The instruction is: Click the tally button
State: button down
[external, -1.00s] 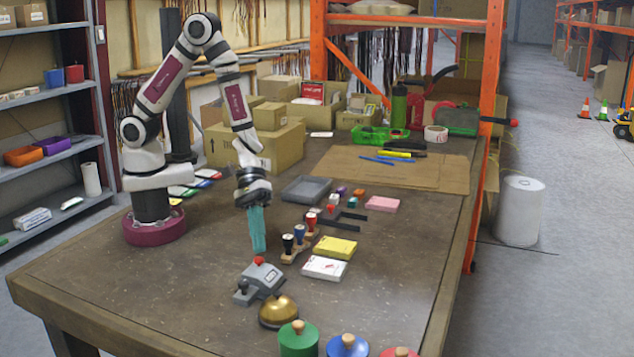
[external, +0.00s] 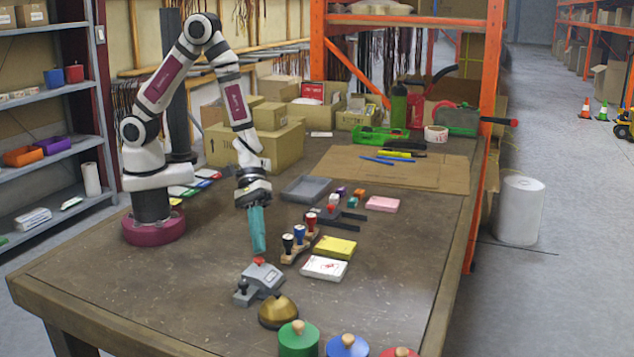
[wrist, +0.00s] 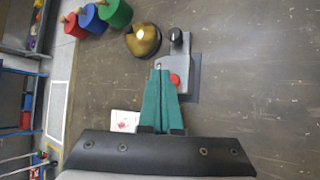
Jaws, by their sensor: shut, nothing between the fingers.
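The tally counter (external: 264,277) is a grey device on the workbench with a red button (external: 259,261) on top. In the wrist view the counter (wrist: 184,62) lies just beyond my fingertips, and its red button (wrist: 175,80) shows beside the right finger. My gripper (external: 259,251) has long teal fingers that are shut and empty, pointing down, slightly tilted. The fingertips are close behind the counter in the external view. I cannot tell how high they are above it. The fingers also show in the wrist view (wrist: 160,74).
A brass bell (external: 278,312) stands in front of the counter. Handled stamps (external: 300,240) and white (external: 325,267) and yellow (external: 335,247) pads lie to the right. The bench left of the counter is clear.

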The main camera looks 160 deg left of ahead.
jog(key=shift+f, duration=0.1)
jog(key=shift+f, duration=0.3)
jog(key=shift+f, duration=0.5)
dwell(0.5)
jog(key=shift+r, duration=0.95)
notch_tip(320, 180, up, 5)
dwell(0.5)
dwell(0.6)
